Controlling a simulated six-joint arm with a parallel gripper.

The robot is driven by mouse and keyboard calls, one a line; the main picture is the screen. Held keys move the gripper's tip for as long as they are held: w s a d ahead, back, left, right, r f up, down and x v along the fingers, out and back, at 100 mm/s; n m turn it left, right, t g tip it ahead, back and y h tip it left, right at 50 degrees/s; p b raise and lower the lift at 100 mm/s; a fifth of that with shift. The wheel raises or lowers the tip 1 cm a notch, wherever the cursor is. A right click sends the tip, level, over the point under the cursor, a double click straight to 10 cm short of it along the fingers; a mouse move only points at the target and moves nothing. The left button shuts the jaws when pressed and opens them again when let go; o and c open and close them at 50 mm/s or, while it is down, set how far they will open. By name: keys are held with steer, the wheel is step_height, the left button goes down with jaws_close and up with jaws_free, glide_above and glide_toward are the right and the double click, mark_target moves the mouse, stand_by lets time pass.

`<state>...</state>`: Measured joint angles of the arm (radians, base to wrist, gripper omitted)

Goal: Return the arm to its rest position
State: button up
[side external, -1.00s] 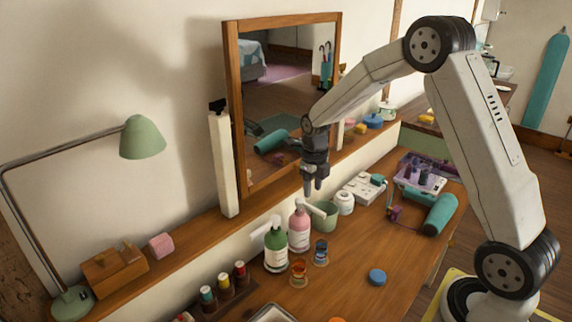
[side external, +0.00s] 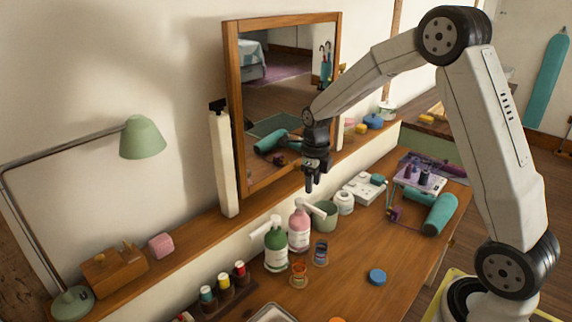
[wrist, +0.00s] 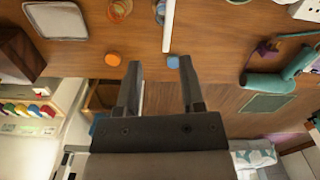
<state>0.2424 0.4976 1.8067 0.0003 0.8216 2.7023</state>
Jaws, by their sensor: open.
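My gripper (side external: 316,178) hangs in the air above the back of the wooden desk, in front of the mirror and above the pink pump bottle and the green cup. Its two fingers (wrist: 160,85) show apart in the wrist view, with nothing between them. My arm reaches from its base at the lower right, up and over to the left. The fingertips look clear of all objects in the side view.
A mirror (side external: 285,90) stands behind. The desk front (side external: 345,295) is largely clear.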

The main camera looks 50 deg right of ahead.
steer(key=s+a+n+t, duration=0.1)
steer(key=s+a+n, duration=0.4)
steer(key=n, duration=1.2)
steer(key=s+a+n+t, duration=0.1)
steer(key=s+a+n, duration=0.5)
steer(key=s+n, duration=0.5)
steer(key=n, duration=0.5)
steer(key=shift+f+n, duration=0.3)
steer(key=shift+n, duration=0.1)
